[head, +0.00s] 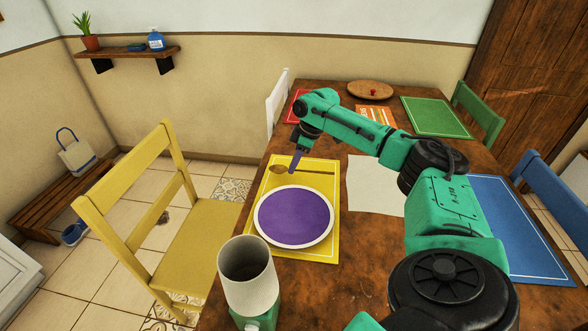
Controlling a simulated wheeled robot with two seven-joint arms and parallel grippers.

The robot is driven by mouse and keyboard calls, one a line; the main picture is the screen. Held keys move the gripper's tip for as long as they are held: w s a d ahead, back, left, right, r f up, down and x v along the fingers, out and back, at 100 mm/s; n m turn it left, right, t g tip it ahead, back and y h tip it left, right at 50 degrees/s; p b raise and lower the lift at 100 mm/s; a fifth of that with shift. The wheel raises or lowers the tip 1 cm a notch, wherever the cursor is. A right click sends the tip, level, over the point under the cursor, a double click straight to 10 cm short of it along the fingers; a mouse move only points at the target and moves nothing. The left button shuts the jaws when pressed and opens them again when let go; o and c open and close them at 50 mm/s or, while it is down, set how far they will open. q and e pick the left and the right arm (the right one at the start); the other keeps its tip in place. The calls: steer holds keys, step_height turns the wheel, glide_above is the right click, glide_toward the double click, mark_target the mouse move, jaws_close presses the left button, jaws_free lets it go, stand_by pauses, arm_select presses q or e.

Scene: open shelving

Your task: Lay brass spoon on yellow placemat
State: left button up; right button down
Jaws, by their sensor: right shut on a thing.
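The brass spoon (277,169) is at the far part of the yellow placemat (325,195), with its bowl end to the left. My right gripper (293,168) reaches in from the right and is shut on the spoon. A thin dark line runs right from the fingers across the mat; I cannot tell whether it is handle or shadow. I also cannot tell whether the spoon touches the mat. A purple plate with a white rim (294,216) lies on the near part of the mat. My left gripper is not in view.
The wooden table (361,240) also holds a white sheet (372,188), a blue mat (505,225), a green mat (433,116) and a round board (370,90). A yellow chair (200,240) stands at the left edge. My right arm spans the table's middle.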

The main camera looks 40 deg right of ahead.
step_height(320, 180, down, 3)
steer(key=shift+r, duration=0.2)
steer(key=c, duration=1)
jaws_free()
steer(key=v, duration=1.2)
steer(key=shift+d, duration=0.1)
